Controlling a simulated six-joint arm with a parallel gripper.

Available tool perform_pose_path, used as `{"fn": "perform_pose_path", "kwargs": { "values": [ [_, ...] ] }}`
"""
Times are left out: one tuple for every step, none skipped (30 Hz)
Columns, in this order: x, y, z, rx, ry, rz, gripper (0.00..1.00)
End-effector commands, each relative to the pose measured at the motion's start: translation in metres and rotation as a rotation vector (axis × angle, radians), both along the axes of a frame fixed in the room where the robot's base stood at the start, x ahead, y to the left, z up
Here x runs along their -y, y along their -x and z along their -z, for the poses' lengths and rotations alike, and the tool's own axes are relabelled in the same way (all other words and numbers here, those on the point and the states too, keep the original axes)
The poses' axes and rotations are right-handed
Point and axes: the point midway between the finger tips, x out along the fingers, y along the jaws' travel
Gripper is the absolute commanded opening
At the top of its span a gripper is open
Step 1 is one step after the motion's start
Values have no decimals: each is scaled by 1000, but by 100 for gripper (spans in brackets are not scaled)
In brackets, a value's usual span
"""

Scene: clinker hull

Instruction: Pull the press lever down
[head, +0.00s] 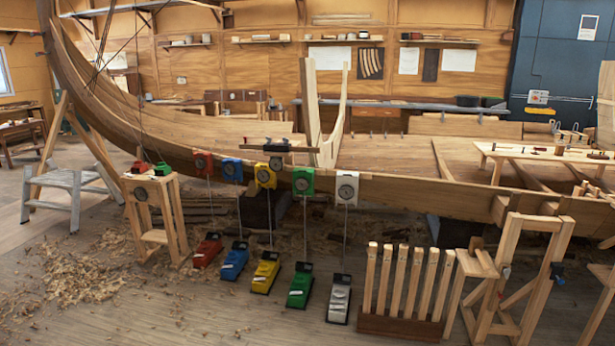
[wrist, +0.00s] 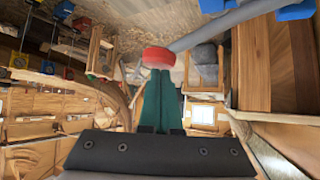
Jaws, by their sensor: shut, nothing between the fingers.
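In the wrist view my gripper (wrist: 161,76) is shut and empty. Its two dark green fingers lie side by side. A red knob (wrist: 158,57) shows right at the fingertips, on the end of a thick grey bar (wrist: 220,29) that runs to the upper right. This looks like the press lever. I cannot tell whether the fingers touch the knob or only line up with it. Blue parts (wrist: 294,11) show near the bar's far end. In the head view I see neither my gripper nor a lever that I can make out.
In the head view a wooden hull (head: 400,191) crosses the room. Several coloured boxes, including a yellow one (head: 265,175), hang along it above weights on the floor. A wooden stand (head: 170,215), a grey step stool (head: 66,190) and a rack of sticks (head: 400,325) stand in front.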

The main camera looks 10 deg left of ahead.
Motion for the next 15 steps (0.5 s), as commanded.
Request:
{"fn": "perform_pose_path", "kwargs": {
  "values": [
    [0, 0, 1, -1, 1, 0, 0],
    [0, -1, 2, -1, 2, 1, 0],
    [0, -1, 4, 0, 2, 1, 0],
    [0, -2, 5, 1, 2, 0, 0],
    [0, -2, 7, 0, 1, 1, 0],
    [0, -3, 8, 0, 2, 2, 0],
    [0, -3, 9, 1, 3, 1, 0],
    [0, -4, 10, 0, 2, 2, 0],
    [0, -4, 12, 0, 2, 2, 0],
    [0, -5, 13, 1, 3, 2, 0],
    [0, -5, 14, 1, 3, 2, 0],
    [0, -5, 16, 0, 2, 2, 0],
    [1, -6, 17, 0, 2, 2, 0],
    [1, -6, 18, 0, 2, 2, 0],
    [0, -6, 20, 0, 3, 2, 0]
  ]
}}
